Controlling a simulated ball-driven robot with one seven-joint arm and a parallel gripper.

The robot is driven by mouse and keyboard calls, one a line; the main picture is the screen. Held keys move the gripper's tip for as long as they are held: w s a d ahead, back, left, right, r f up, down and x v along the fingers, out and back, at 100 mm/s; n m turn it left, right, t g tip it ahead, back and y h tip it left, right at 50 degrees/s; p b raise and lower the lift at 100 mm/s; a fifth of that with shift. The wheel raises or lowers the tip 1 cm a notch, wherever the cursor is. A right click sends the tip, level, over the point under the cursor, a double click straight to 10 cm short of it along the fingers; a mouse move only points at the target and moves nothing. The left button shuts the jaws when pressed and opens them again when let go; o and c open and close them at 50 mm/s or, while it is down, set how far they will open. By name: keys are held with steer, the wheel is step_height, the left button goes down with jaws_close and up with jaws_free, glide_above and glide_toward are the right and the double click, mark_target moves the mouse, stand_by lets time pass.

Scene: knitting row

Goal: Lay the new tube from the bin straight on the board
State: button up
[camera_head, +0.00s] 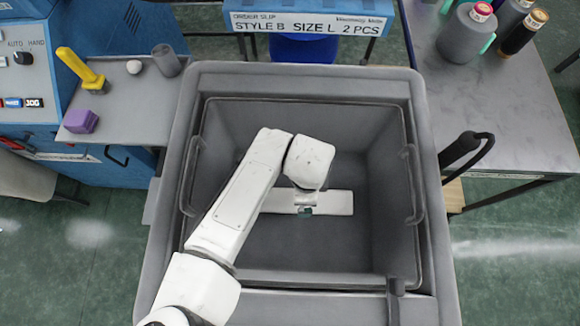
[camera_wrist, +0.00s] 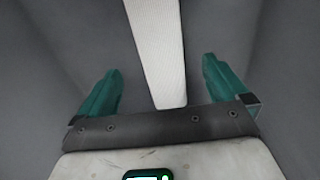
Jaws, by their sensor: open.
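The tube (camera_head: 335,202) is a flat white knitted strip lying on the floor of the grey bin (camera_head: 300,82). In the head view it runs left to right, and my arm covers part of it. The wrist view shows the tube (camera_wrist: 158,45) as a ribbed white band running away from me. Its near end lies between my two green fingers. My gripper (camera_head: 304,210) is inside the bin above the tube. In the wrist view my gripper (camera_wrist: 160,90) is open, with a finger apart on each side of the tube. I cannot make out the board.
The bin's walls surround my gripper, with handles at left and right. A grey shelf (camera_head: 140,110) at left holds a yellow lever (camera_head: 82,70) and a purple block (camera_head: 81,121). A grey table (camera_head: 490,110) at right holds several cones of yarn. A "STYLE B SIZE L" sign (camera_head: 305,23) stands behind.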

steer(key=shift+a+f+p, duration=0.1)
steer(key=shift+f+p, duration=0.35)
steer(key=shift+f, duration=3.15)
steer(key=c, duration=1.1)
